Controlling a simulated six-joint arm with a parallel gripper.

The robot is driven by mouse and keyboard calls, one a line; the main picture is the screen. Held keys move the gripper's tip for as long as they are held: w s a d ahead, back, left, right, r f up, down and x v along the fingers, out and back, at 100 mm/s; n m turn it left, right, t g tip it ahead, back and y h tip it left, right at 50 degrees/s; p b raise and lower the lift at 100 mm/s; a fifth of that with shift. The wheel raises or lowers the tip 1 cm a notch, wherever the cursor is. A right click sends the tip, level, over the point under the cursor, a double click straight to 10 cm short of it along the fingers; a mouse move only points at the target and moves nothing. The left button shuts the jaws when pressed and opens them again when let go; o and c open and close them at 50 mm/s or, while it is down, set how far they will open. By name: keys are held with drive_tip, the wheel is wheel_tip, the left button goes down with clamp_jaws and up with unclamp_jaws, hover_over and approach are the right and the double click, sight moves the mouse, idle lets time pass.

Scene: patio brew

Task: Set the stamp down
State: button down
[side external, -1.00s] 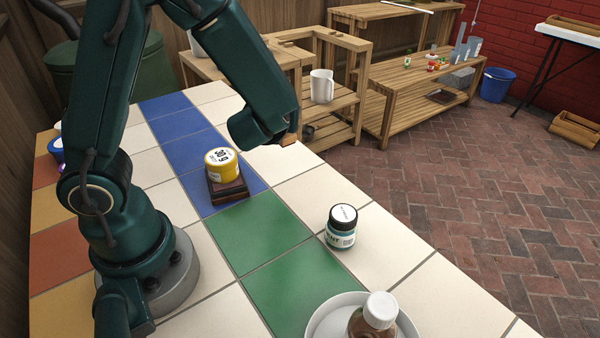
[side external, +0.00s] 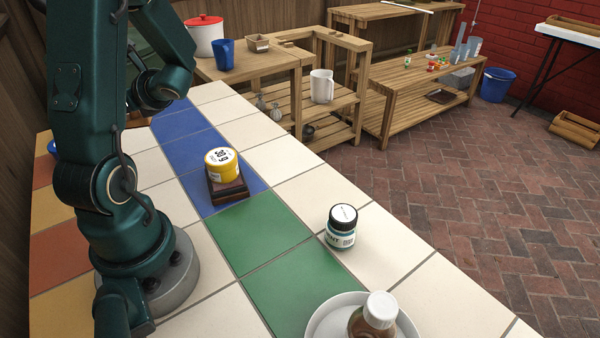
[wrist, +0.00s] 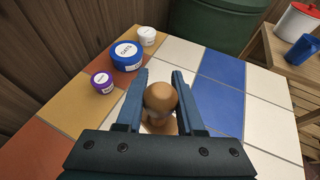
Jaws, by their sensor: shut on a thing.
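The stamp (wrist: 160,100) has a rounded brown wooden handle and sits between the two fingers of my gripper (wrist: 162,88) in the wrist view. My gripper is shut on it. The stamp's lower end is hidden by the gripper body, so I cannot tell whether it touches the tiles. In the side view my arm is at the left of the table, and the fingers and the stamp are hidden behind it.
Blue (wrist: 126,56), purple (wrist: 102,82) and white (wrist: 147,36) jars stand beyond my gripper.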

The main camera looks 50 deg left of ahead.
drive_tip(key=w+f, duration=0.2)
drive_tip(key=w, duration=0.1)
drive_tip(key=w+f, duration=0.2)
drive_tip(key=w, duration=0.2)
drive_tip(key=w+f, duration=0.3)
drive_tip(key=w, duration=0.1)
drive_tip(key=shift+w+a, duration=0.15)
drive_tip(key=shift+f, duration=2)
drive_tip(key=c, duration=0.5)
unclamp_jaws()
drive_tip(key=shift+f, duration=0.15)
